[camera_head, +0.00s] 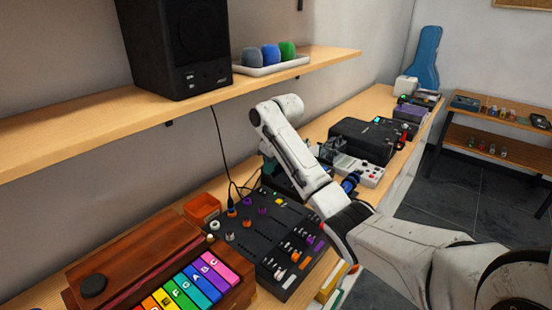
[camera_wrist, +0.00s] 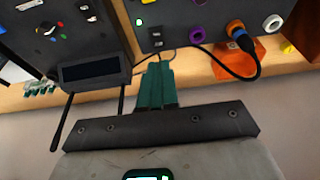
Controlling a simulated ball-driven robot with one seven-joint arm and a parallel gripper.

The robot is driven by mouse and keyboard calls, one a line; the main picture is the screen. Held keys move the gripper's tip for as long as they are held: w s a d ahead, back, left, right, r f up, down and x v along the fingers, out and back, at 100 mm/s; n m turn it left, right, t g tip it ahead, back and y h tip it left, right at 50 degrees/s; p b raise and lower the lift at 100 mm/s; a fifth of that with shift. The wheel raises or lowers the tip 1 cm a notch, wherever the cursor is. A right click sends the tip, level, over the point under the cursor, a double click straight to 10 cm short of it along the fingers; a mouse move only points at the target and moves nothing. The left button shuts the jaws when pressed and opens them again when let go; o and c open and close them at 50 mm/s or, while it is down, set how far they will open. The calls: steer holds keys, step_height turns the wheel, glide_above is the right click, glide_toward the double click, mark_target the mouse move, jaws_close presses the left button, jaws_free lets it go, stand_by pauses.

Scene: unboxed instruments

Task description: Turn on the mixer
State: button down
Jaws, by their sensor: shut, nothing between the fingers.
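The mixer (camera_head: 240,243) is a black board with coloured knobs and sliders on the wooden bench in the head view. In the wrist view part of its panel (camera_wrist: 180,50) shows at the top. Near its corner are a small lit green light (camera_wrist: 138,22) and small white-marked switches (camera_wrist: 156,36). My gripper (camera_wrist: 156,66) has teal fingers, shut together and empty, with the tips appearing close to the panel edge by the switches. I cannot tell whether they touch it. In the head view, the gripper is mostly hidden behind my arm.
A black device with a screen (camera_wrist: 90,72) stands beside the mixer. An orange box (camera_head: 202,207) and a wooden xylophone (camera_head: 150,260) are nearby. A shelf (camera_head: 70,135) with a speaker (camera_head: 178,45) overhangs the bench.

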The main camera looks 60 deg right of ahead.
steer(key=shift+s+v, duration=0.25)
steer(key=shift+v, duration=0.8)
steer(key=shift+s+v, duration=0.25)
steer(key=shift+v, duration=0.85)
steer(key=shift+f, duration=0.15)
